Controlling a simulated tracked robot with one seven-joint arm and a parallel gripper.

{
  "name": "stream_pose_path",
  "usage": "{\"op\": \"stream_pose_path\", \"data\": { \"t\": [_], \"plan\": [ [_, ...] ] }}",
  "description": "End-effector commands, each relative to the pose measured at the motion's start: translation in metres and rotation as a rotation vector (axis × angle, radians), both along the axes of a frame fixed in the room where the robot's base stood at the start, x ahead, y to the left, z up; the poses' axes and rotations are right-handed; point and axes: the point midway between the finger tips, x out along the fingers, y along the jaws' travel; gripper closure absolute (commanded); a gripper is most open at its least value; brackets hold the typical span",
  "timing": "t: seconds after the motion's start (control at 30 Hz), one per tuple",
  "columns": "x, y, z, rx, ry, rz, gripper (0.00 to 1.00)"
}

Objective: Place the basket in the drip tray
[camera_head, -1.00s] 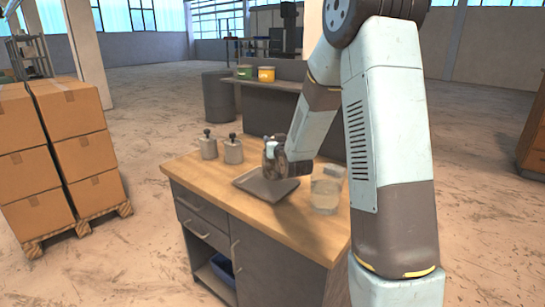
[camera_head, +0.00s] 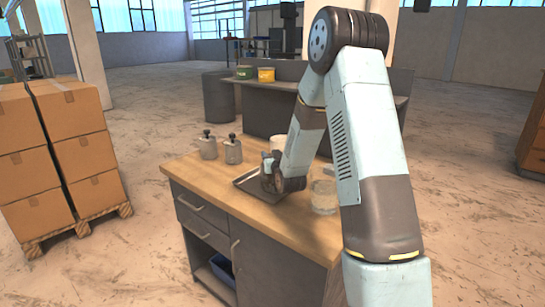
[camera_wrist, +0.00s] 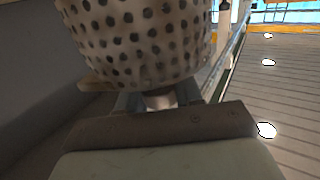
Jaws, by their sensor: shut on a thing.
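The basket (camera_wrist: 140,40) is pale, with rows of dark round holes, and fills the upper middle of the wrist view. My gripper (camera_wrist: 160,100) is shut on a narrow part of it just below the perforated wall. In the head view my gripper (camera_head: 268,176) is over the drip tray (camera_head: 246,183), a shallow grey metal tray on the wooden-topped bench. I cannot make out the basket there, nor whether it touches the tray. My gripper and arm cover the tray's right part.
A clear glass vessel (camera_head: 323,197) stands right of the tray, close to my arm. A white cylinder (camera_head: 278,144) stands behind the tray. Two grey canisters with black knobs (camera_head: 208,148) (camera_head: 233,151) stand at the back left. The bench's front left is clear.

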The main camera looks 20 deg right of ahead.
Motion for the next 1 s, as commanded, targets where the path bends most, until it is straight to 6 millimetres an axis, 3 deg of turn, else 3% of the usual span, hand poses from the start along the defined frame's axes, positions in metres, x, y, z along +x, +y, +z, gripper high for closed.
{"op": "stream_pose_path", "data": {
  "t": [0.2,0.23,0.47,0.8,1.0],
  "plan": [
    [0.000,0.000,-0.002,0.000,0.000,0.000,1.00],
    [0.000,0.000,-0.002,0.000,0.001,0.000,0.63],
    [0.000,-0.001,-0.002,0.000,0.001,-0.001,0.41],
    [-0.001,-0.001,0.001,0.000,0.001,-0.001,0.40],
    [-0.027,-0.003,0.002,0.000,0.001,-0.002,0.40]
  ]
}}
